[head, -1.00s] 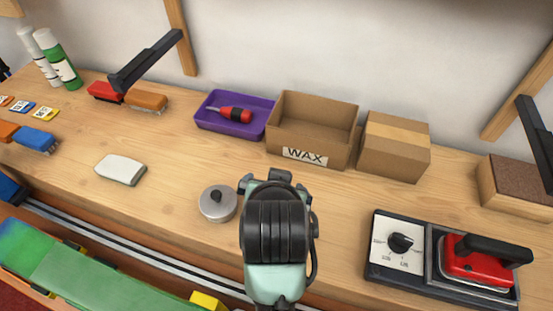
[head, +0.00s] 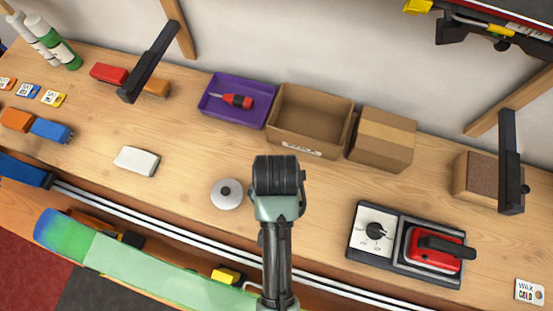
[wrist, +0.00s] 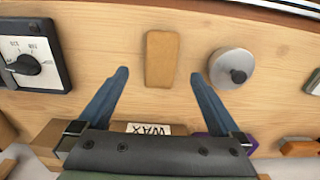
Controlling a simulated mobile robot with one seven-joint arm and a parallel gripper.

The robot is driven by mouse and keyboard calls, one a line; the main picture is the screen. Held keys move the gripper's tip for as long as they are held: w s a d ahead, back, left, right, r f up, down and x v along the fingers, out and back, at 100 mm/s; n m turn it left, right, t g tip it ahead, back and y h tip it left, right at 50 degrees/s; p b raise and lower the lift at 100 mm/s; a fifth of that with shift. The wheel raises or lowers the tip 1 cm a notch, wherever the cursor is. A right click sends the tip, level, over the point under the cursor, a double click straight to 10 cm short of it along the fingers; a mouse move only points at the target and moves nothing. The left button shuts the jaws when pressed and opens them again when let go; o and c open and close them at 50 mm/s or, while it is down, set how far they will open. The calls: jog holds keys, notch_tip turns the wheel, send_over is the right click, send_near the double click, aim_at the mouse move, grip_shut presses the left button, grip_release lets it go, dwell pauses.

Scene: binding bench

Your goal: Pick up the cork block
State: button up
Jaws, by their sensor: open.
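The cork block (wrist: 161,60), a plain tan rounded rectangle, lies flat on the wooden bench in the wrist view. My gripper (wrist: 160,76) is open, with one blue-grey finger toward each side of the block and clear gaps between. The fingers hold nothing. In the head view my arm's dark wrist covers the spot, so the block and the fingertips are hidden there.
A round metal lid with a dark knob (head: 227,194) lies close beside the block. The WAX box (head: 310,121), a closed carton (head: 383,139) and a purple tray (head: 238,98) stand behind. A control unit with a red iron (head: 434,248) is at right.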

jog(key=shift+w+f+p, duration=0.15)
jog(key=shift+f+p, duration=0.25)
jog(key=shift+f, duration=1.7)
jog(key=shift+w+f+p, duration=0.1)
jog(key=shift+f+p, duration=0.3)
jog(key=shift+f, duration=1.65)
jog(key=shift+c, duration=0.3)
jog(key=c, duration=1.4)
jog(key=shift+c, duration=0.2)
jog(key=shift+r, duration=0.1)
notch_tip(320, 180, up, 10)
jog(key=shift+f+b, duration=0.1)
jog(key=shift+b, duration=0.55)
